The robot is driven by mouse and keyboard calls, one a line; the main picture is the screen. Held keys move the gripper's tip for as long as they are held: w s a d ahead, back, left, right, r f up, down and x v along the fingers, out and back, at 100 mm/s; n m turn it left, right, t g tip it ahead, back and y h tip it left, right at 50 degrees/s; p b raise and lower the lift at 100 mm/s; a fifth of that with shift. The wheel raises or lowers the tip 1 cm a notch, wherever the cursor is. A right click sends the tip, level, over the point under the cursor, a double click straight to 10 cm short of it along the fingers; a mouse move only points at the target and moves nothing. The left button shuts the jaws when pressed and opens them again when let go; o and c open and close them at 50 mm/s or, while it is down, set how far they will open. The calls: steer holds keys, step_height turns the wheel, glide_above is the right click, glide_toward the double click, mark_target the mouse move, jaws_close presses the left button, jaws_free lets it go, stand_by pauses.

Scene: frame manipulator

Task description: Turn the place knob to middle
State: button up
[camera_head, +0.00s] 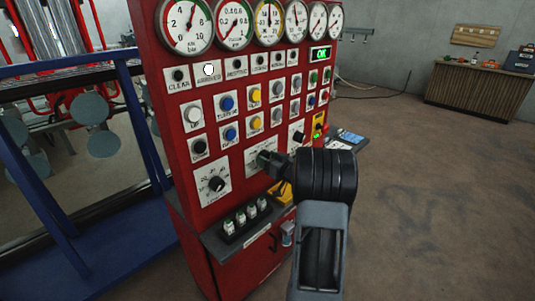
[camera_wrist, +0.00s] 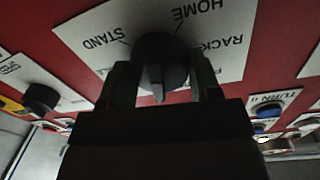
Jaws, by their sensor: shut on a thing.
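The dark round knob (camera_wrist: 161,58) sits on a white plate (camera_wrist: 100,32) of the red panel. The plate reads STAND, HOME and RACK, upside down in the wrist view. A raised grip ridge on the knob points down in that view. My gripper (camera_wrist: 161,75) has one finger on each side of the knob and is shut on it. In the head view my gripper (camera_head: 268,160) reaches the panel at the white plate (camera_head: 251,151) and hides most of the knob there.
The red panel (camera_head: 170,140) carries gauges, buttons and other knobs, including a black knob (camera_head: 215,184) at lower left. A grey ledge (camera_head: 220,245) with several small switches juts out below. A blue frame (camera_head: 50,70) stands at left. Open floor (camera_head: 430,200) lies at right.

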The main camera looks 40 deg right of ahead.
steer(key=m+p, duration=0.3)
steer(key=shift+r, duration=0.25)
steer(key=shift+d+f+m+p, duration=0.1)
steer(key=shift+f+m+p, duration=0.05)
steer(key=shift+m+p, duration=1.15)
steer(key=shift+f, duration=0.1)
steer(key=o, duration=0.9)
steer(key=s, duration=0.4)
steer(key=s+d+b, duration=0.1)
steer(key=s, duration=0.4)
steer(key=s+d, duration=0.1)
steer(key=s, duration=0.3)
steer(key=shift+s+r, duration=0.25)
steer(key=shift+s, duration=0.1)
